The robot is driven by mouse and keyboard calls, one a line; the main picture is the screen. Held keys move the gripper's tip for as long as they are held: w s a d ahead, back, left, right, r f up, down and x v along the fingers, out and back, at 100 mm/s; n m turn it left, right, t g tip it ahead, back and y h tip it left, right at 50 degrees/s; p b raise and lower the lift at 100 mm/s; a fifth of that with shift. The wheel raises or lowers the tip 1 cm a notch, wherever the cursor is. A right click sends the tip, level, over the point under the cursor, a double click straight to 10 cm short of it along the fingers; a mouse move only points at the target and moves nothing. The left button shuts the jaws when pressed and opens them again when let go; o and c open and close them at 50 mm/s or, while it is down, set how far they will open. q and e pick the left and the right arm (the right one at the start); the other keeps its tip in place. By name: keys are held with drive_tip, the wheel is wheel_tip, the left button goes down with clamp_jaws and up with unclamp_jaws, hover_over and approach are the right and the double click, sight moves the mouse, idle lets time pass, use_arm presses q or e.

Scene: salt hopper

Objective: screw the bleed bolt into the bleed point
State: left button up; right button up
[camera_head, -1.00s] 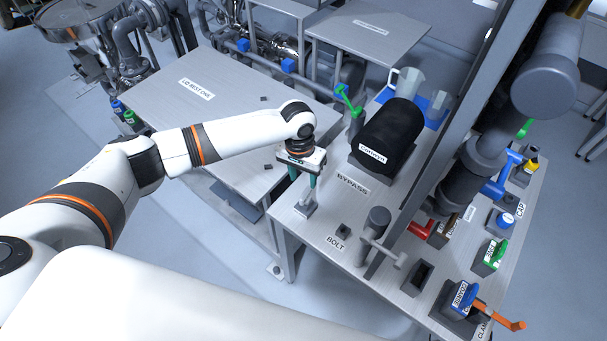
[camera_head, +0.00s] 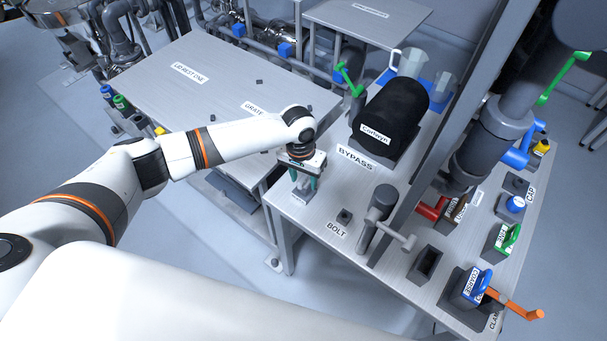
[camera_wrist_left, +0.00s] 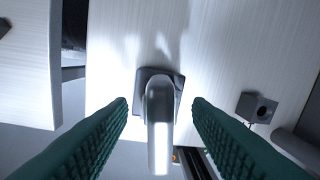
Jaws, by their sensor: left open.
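My left gripper (camera_head: 304,185) is open above the bypass table's near left corner, fingers pointing down. In the left wrist view, its green ridged fingers (camera_wrist_left: 160,110) stand apart on either side of a rounded grey metal post (camera_wrist_left: 160,110) on a dark square base (camera_wrist_left: 150,75). I see no finger touching the post. The base also shows below the fingers in the head view (camera_head: 300,198). I cannot tell whether this post is the bleed bolt or the bleed point. A small dark holder (camera_head: 344,215) sits by the BOLT label (camera_head: 337,229); its hole (camera_wrist_left: 262,111) looks empty. My right gripper is not in view.
A grey cylinder with a side handle (camera_head: 379,212) stands right of the BOLT label. A tall grey post and pipes (camera_head: 490,140) rise at right. The left table (camera_head: 190,100) is mostly clear.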

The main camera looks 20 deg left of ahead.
use_arm(q)
clamp_jaws()
drive_tip(key=m, duration=0.2)
drive_tip(key=shift+m, duration=1)
drive_tip(key=m+p, duration=0.1)
drive_tip(key=m, duration=0.2)
drive_tip(key=shift+o, duration=0.3)
unclamp_jaws()
wheel_tip(320, 180, up, 12)
drive_tip(key=b, duration=0.1)
drive_tip(key=shift+w+a+b, duration=0.15)
drive_tip(key=shift+a+b, duration=0.15)
drive_tip(key=shift+a, duration=0.1)
